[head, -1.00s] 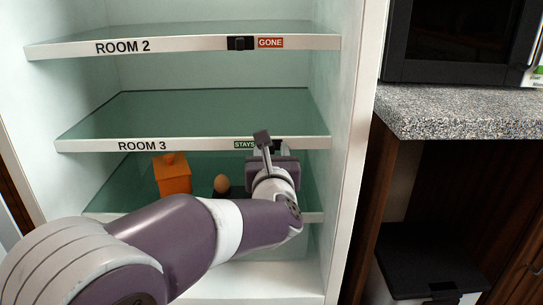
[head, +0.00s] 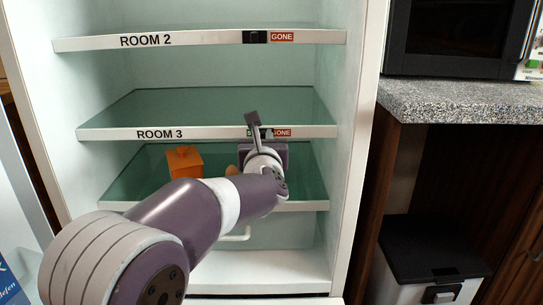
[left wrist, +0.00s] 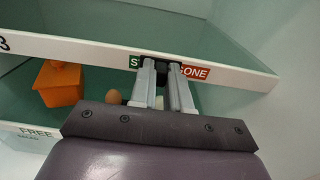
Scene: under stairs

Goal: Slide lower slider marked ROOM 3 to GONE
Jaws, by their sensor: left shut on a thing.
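The lower slider is a small black knob (left wrist: 161,73) on the white front edge of the ROOM 3 shelf (head: 205,133). My left gripper (left wrist: 161,66) is shut on it, with a finger on either side. The red GONE label (head: 283,132) shows right of the knob; its left end is partly hidden by a finger in the left wrist view. Only the start of the green STAYS label (left wrist: 135,61) shows on the left; the rest is covered. In the head view my gripper (head: 258,132) hides most of the knob. My right gripper is not in view.
The ROOM 2 shelf (head: 200,39) above has its own black slider (head: 254,37) beside a red GONE label. An orange canister (head: 184,162) and an egg (left wrist: 114,97) are on the glass shelf below. A granite counter (head: 470,102) stands to the right.

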